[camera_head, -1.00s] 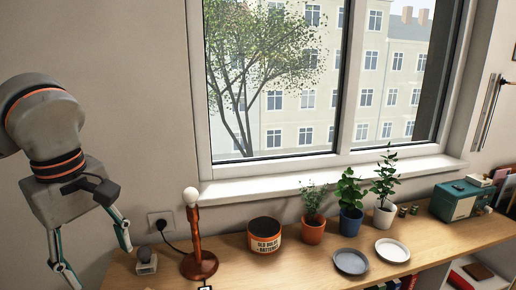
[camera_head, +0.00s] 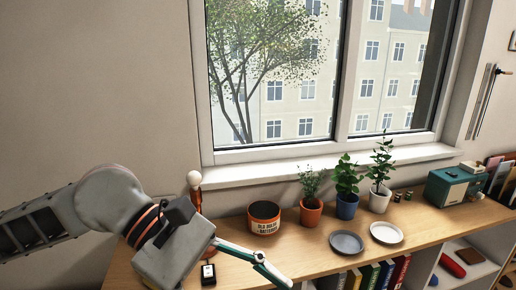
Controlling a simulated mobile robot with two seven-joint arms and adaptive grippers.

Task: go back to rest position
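My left gripper (camera_head: 268,268) is in the head view at the lower left, its arm reaching in from the left edge. One green and white finger points down to the right over the wooden counter (camera_head: 290,250). The other finger is hidden or out of the picture, so I cannot tell how far apart they are. I see nothing held. My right gripper is not in view.
The lamp with a white bulb (camera_head: 194,180) stands behind my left gripper, partly hidden. A battery bin (camera_head: 264,218), several potted plants, a grey plate (camera_head: 346,242), a white plate (camera_head: 386,232) and a teal radio (camera_head: 452,188) stand on the counter. Books (camera_head: 370,275) fill the shelf below.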

